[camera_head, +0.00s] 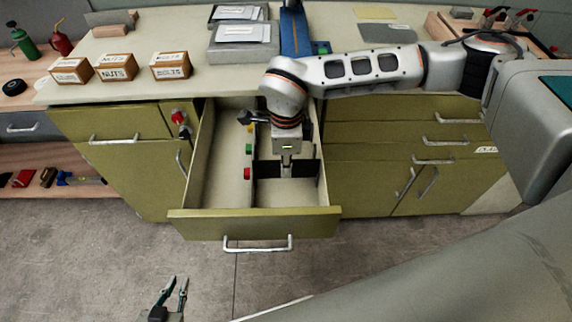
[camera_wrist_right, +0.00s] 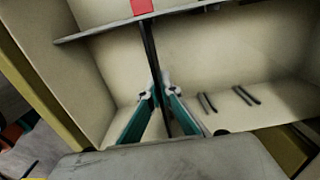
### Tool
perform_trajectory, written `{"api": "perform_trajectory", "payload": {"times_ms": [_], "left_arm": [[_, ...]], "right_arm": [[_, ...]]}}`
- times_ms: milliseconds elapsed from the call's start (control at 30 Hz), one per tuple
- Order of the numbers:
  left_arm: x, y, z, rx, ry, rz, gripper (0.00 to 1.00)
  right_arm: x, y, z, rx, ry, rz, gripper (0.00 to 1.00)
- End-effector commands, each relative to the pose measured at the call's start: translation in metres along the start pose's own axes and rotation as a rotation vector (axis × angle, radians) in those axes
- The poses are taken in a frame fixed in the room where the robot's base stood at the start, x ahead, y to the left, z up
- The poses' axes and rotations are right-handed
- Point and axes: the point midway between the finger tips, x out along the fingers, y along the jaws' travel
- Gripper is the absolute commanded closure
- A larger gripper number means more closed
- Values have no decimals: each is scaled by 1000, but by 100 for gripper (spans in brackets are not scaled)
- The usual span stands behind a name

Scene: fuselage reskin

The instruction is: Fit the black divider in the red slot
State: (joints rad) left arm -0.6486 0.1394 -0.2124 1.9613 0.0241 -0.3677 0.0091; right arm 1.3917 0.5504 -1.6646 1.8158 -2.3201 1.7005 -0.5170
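The black divider (camera_head: 267,170) stands crosswise in the right compartment of the open drawer (camera_head: 216,219). In the right wrist view the black divider (camera_wrist_right: 150,50) runs from the long partition beside the red mark (camera_wrist_right: 142,6) down between my fingers. The red mark (camera_head: 247,173) sits on the partition at the divider's left end. My right gripper (camera_head: 287,171) reaches down into the drawer; its fingers (camera_wrist_right: 160,92) are close on both sides of the divider and look shut on it. The divider's lower edge and seating are hidden. My left gripper (camera_head: 174,287) is open and empty over the floor.
Green marks (camera_head: 249,149) lie farther back along the partition. Dark slots (camera_wrist_right: 245,95) show on the drawer's side wall. The left compartment is empty. Labelled boxes (camera_head: 171,66), trays (camera_head: 243,34) and a blue stand (camera_head: 294,35) are on the worktop behind.

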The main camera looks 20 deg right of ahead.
Motion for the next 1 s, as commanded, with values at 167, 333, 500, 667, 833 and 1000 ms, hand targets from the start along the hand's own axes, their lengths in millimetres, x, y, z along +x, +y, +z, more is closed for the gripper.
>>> {"api": "perform_trajectory", "payload": {"times_ms": [167,333,500,667,833,1000], "left_arm": [[1,1,3,0,-3,1,85],[2,1,5,-1,-5,1,85],[3,2,8,-1,-7,2,85],[3,2,10,-1,-8,2,85],[4,2,12,-2,-10,3,85],[4,3,14,-2,-12,3,85]], "right_arm": [[5,0,0,0,0,0,100],[9,0,0,0,0,1,100],[13,0,0,0,0,1,100],[16,0,0,0,1,1,100],[20,0,0,1,1,1,100],[24,0,0,1,1,1,100]]}}
